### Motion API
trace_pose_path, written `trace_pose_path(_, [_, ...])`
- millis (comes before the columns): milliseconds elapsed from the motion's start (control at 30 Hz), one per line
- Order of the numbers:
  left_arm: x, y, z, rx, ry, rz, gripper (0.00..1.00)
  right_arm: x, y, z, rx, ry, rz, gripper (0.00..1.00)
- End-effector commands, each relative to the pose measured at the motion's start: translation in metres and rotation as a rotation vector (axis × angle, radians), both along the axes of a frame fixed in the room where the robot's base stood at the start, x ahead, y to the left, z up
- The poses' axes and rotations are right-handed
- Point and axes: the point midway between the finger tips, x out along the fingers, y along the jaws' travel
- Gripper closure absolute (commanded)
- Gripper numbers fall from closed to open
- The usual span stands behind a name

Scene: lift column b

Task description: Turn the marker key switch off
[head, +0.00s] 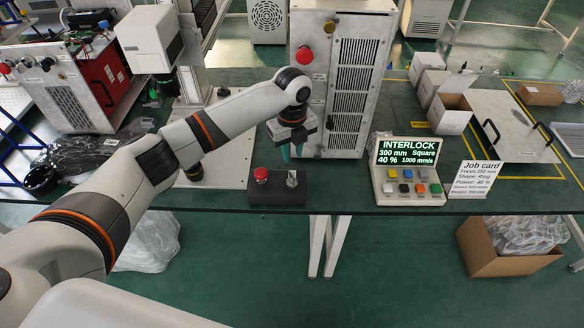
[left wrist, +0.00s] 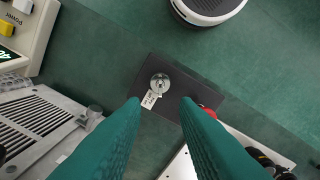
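The key switch (head: 291,180) stands on a dark control box (head: 278,198) at the front of the table, right of a red mushroom button (head: 261,173). In the left wrist view the round metal key switch (left wrist: 160,82) shows from above, with a white tag (left wrist: 150,100) beside it. My left gripper (head: 292,150) is just above and behind the box in the head view, pointing down. In the left wrist view its teal fingers (left wrist: 163,103) are apart, with nothing between the tips; the switch lies just beyond them. My right gripper is out of view.
A control panel (head: 407,188) with a screen reading INTERLOCK and a job card (head: 473,179) stand to the right. A tall vented cabinet (head: 345,75) stands close behind the left gripper. The table front edge lies just before the box.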

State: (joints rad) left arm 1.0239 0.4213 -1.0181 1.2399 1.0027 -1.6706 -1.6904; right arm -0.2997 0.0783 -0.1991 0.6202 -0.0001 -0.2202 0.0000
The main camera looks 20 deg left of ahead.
Motion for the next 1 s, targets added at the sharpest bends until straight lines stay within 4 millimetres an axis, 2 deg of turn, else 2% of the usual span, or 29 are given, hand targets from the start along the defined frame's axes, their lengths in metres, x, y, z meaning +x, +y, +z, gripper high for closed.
trace_pose_path(200, [-0.001,0.000,-0.044,0.001,0.004,0.001,0.73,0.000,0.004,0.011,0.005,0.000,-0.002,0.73])
trace_pose_path(400, [-0.001,0.000,-0.071,0.001,0.002,0.002,0.73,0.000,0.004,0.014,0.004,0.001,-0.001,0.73])
trace_pose_path(567, [0.000,0.000,-0.080,0.000,0.000,0.001,0.73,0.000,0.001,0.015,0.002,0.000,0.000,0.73])
trace_pose_path(800, [0.000,0.000,-0.081,0.000,0.000,0.001,0.73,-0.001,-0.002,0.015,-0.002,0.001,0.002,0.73])
trace_pose_path(833, [0.000,0.000,-0.081,0.000,0.000,0.001,0.74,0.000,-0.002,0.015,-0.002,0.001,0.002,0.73])
trace_pose_path(1000, [0.000,0.000,-0.081,0.000,0.000,0.001,1.00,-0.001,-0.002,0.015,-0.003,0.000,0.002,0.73])
